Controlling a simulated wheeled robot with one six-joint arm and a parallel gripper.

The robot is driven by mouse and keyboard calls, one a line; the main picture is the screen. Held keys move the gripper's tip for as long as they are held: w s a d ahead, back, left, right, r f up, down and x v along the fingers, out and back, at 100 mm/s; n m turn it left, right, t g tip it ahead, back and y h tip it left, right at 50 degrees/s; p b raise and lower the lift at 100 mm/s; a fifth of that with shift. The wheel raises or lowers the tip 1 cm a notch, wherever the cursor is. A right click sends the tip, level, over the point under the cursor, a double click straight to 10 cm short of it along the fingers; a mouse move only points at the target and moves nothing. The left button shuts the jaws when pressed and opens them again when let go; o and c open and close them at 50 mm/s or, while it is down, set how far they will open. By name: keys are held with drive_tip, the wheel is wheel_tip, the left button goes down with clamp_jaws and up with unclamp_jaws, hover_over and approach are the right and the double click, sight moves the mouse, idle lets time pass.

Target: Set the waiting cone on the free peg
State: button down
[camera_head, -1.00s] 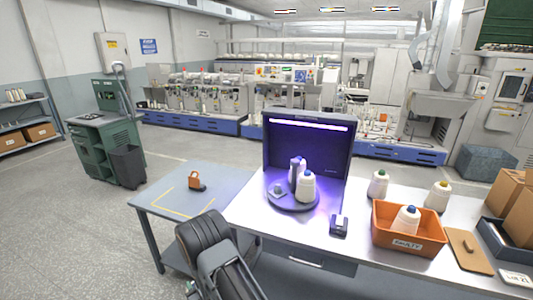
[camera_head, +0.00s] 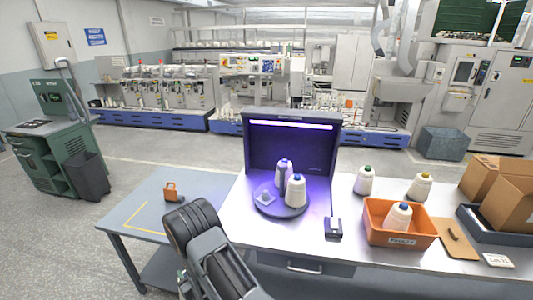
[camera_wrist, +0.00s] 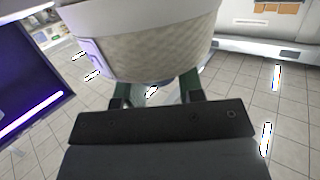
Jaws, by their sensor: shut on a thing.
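My gripper (camera_wrist: 155,98) is shut on a pale cone (camera_wrist: 150,48) with a textured, yarn-like side, held off the floor in the wrist view. The head view shows my arm at the bottom but neither the gripper nor this cone. On a dark round tray (camera_head: 281,211) in front of a violet-lit dark booth (camera_head: 290,148) stand two cones, one tinted violet (camera_head: 284,173) and one white with a blue top (camera_head: 295,190). A small pale piece (camera_head: 265,196) sits at the tray's left; I cannot make out a bare peg there.
An orange bin (camera_head: 400,238) holds a blue-topped cone. Two more cones stand behind it, green-topped (camera_head: 365,180) and yellow-topped (camera_head: 420,186). A small dark device (camera_head: 333,228) is right of the tray. The low table (camera_head: 145,236) carries an orange padlock-like thing (camera_head: 170,192).

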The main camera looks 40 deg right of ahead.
drive_tip(key=shift+d+r, duration=0.3)
drive_tip(key=s+d+r+m+g+h, duration=0.5)
drive_tip(key=d+r, duration=0.6)
drive_tip(key=d, duration=0.5)
drive_tip(key=s+d+r+m+g+h, duration=0.5)
drive_tip(key=d+r+m+g, duration=0.4)
drive_tip(key=d, duration=0.8)
drive_tip(key=s+d+r+m+g+h, duration=0.4)
drive_tip(key=s+d+r+m+g, duration=0.2)
drive_tip(key=d+r, duration=0.9)
drive_tip(key=shift+d+m+g+h, duration=0.4)
drive_tip(key=shift+d+m+g, duration=0.3)
drive_tip(key=shift+d+m, duration=0.2)
drive_tip(key=shift+r, duration=0.1)
